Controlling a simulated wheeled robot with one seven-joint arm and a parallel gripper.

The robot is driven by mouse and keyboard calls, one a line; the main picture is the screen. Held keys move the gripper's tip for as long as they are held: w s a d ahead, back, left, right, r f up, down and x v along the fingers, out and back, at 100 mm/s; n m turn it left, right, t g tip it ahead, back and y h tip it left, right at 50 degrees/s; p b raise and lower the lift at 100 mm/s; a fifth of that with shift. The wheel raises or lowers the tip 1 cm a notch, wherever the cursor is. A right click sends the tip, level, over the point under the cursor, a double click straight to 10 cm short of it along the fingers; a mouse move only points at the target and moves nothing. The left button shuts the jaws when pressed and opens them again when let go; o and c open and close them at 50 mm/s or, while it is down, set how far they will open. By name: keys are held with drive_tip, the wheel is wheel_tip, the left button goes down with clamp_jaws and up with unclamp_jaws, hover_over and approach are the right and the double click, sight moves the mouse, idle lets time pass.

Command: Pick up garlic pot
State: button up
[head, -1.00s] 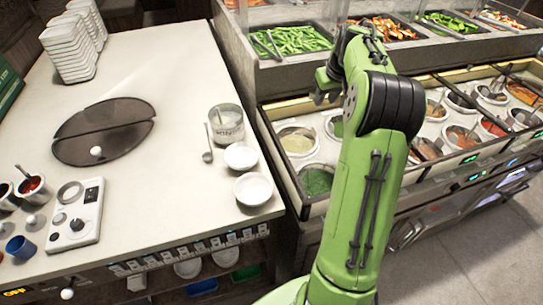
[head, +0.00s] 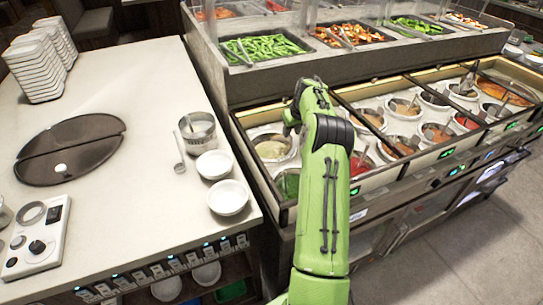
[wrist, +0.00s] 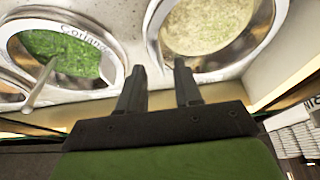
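A round pot with pale, beige minced contents (wrist: 207,22), apparently the garlic pot, sits in the sauce counter in the wrist view. It also shows at the counter's left end in the head view (head: 272,149). Its label is not readable. My gripper (wrist: 158,74) is open and empty, its two dark fingers apart just short of this pot's rim in the wrist view. No contact with the pot is visible. In the head view my arm's end is seen just right of the pale pot, and the fingers are not clear there.
A pot labelled as coriander, with green contents (wrist: 66,52), stands to the left in the wrist view, a pale handle leaning across it. Several sauce pots fill the counter (head: 405,108). A worktop (head: 130,220) with two white bowls (head: 228,197) and a metal pot (head: 197,131) lies left.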

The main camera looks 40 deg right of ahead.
drive_tip(key=x, duration=0.3)
drive_tip(key=shift+r, duration=0.1)
clamp_jaws()
drive_tip(key=shift+r, duration=0.15)
idle(1.0)
